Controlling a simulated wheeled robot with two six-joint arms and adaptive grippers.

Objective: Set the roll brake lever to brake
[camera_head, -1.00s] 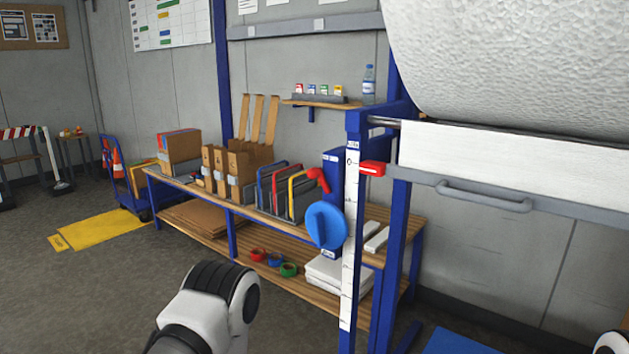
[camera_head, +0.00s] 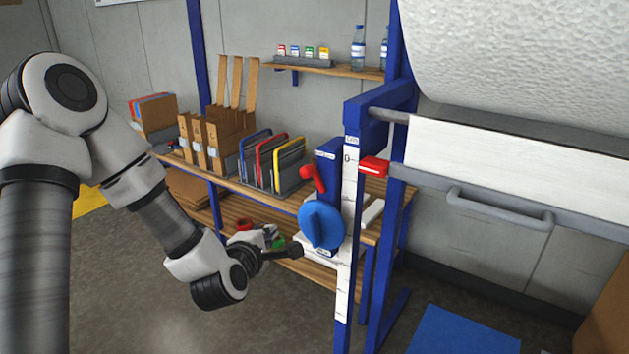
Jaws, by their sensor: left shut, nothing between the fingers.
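A blue box (camera_head: 327,160) with small labels is on the blue post of the roll stand. A red lever (camera_head: 313,178) with a rounded knob sticks out from it, tilted up to the left; I take this as the brake lever. A large blue disc knob (camera_head: 321,225) sits below it. A red block-shaped piece (camera_head: 374,166) sits on the stand to the right of the scale strip. My left gripper (camera_head: 297,250) is shut and empty, just left of and below the blue knob, lower than the red lever. My right gripper is out of view.
The big white roll (camera_head: 520,60) hangs above a grey bar with a handle (camera_head: 500,207). A white scale strip (camera_head: 347,230) runs down the post. A wooden bench (camera_head: 275,193) with folders and cartons stands behind. The floor in front is open, with a blue mat (camera_head: 465,330).

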